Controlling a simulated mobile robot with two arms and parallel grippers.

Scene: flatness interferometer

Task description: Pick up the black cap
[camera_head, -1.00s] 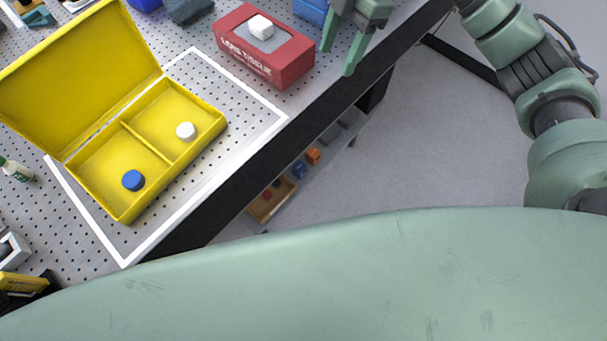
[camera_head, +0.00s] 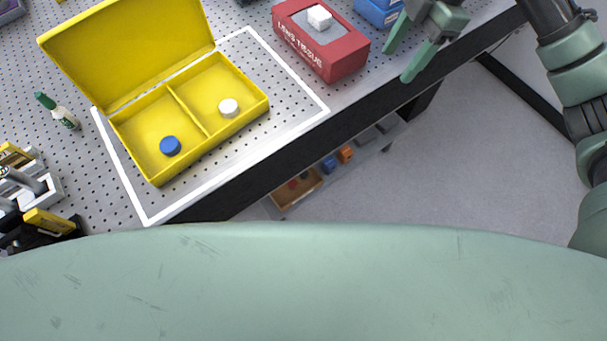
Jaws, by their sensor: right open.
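No black cap can be made out in the head view. An open yellow box (camera_head: 207,138) with two compartments stands on the perforated table. A blue cap (camera_head: 170,146) lies in its left compartment and a white cap (camera_head: 228,108) in its right one. My right gripper (camera_head: 403,62) is open and empty at the top right, over the table's front edge, just right of the red lens tissue box. My left gripper is not in view.
The red lens tissue box (camera_head: 345,58) has a white piece on top, with a blue box (camera_head: 378,12) behind it. A white outline (camera_head: 285,78) frames the yellow box. A green-capped bottle (camera_head: 62,115) and yellow-black items (camera_head: 48,221) are at left. A lower shelf holds an orange-brown bin (camera_head: 297,190).

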